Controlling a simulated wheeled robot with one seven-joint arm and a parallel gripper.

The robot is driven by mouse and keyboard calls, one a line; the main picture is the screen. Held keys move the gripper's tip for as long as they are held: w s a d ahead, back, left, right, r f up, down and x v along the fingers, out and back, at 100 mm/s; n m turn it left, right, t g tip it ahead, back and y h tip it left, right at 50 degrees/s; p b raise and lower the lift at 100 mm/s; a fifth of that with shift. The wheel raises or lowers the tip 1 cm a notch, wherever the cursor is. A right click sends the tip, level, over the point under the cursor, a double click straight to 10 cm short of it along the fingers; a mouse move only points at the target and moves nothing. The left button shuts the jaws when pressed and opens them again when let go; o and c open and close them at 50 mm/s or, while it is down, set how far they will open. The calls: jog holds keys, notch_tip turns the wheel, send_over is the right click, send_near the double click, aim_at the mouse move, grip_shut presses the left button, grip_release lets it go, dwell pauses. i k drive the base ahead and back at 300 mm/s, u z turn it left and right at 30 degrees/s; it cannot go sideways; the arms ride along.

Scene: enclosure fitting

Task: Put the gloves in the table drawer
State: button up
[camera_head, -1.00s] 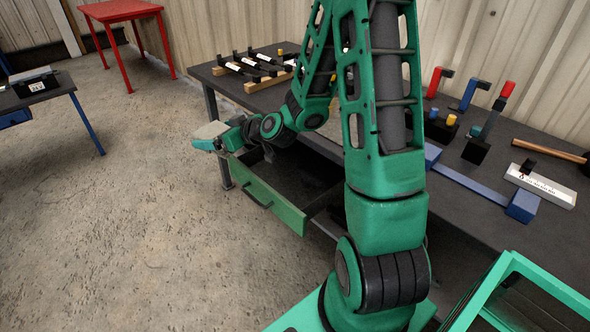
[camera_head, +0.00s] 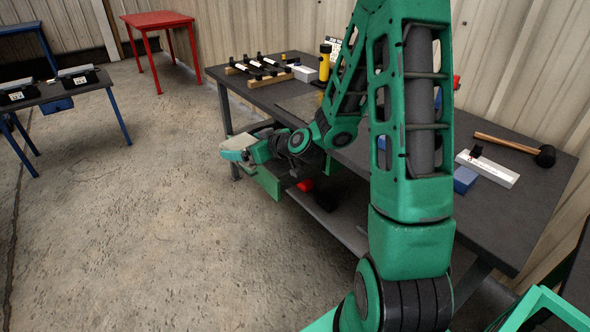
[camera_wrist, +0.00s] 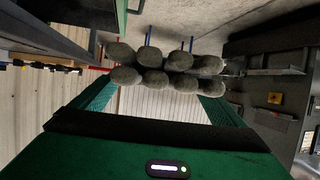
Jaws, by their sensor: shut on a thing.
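My gripper (camera_head: 236,154) is at the left end of my arm in the head view, at the front of the workbench. In the wrist view, grey, rounded glove fingers (camera_wrist: 166,67) stick out between the two green fingers of my gripper (camera_wrist: 160,85). It is shut on the gloves. In the head view, a pale patch sits on top of the gripper; I cannot tell if it is glove. The table drawer (camera_head: 266,182) stands out from the bench, its green front just below and right of my gripper. My arm hides most of its inside. Its green front and handle also appear in the wrist view (camera_wrist: 122,14).
The dark workbench (camera_head: 385,185) carries a rack of black-handled tools (camera_head: 262,68), a yellow cylinder (camera_head: 324,62), a white block (camera_head: 487,168) and a mallet (camera_head: 515,144). A red table (camera_head: 157,19) and a smaller dark table (camera_head: 65,92) stand beyond open concrete floor.

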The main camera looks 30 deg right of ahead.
aim_at(280, 165)
jog(key=k, duration=0.75)
jog(key=u, duration=1)
jog(key=i, duration=2.55)
jog(key=z, duration=1.3)
